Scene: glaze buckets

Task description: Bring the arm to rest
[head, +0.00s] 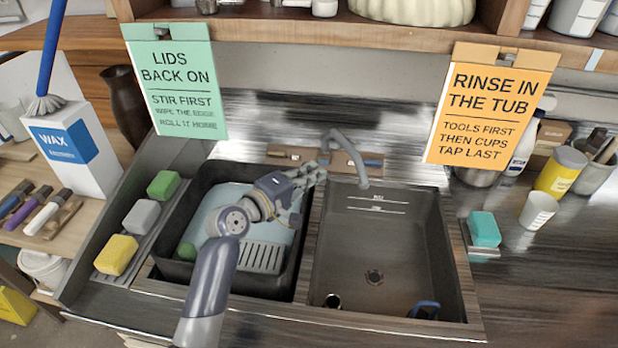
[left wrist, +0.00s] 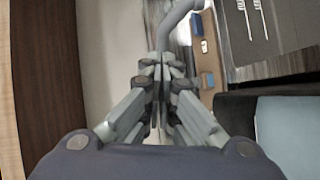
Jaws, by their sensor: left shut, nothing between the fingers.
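My left arm (head: 212,290) reaches in from the bottom of the head view. My left gripper (head: 318,172) is above the back right part of the black tub, close to the faucet (head: 346,150). In the left wrist view its fingers (left wrist: 158,75) are together with nothing between them. The faucet's grey spout also shows in the left wrist view (left wrist: 178,20), just beyond the fingertips. I cannot tell whether they touch. My right gripper is in neither view.
The black tub (head: 165,268) holds pale water (head: 215,200). The sink (head: 385,245) beside it has a blue-handled thing (head: 425,308) at its front. Three sponges line the left ledge, including a yellow one (head: 116,255). Two signs, green (head: 175,85) and orange (head: 490,105), hang from the shelf.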

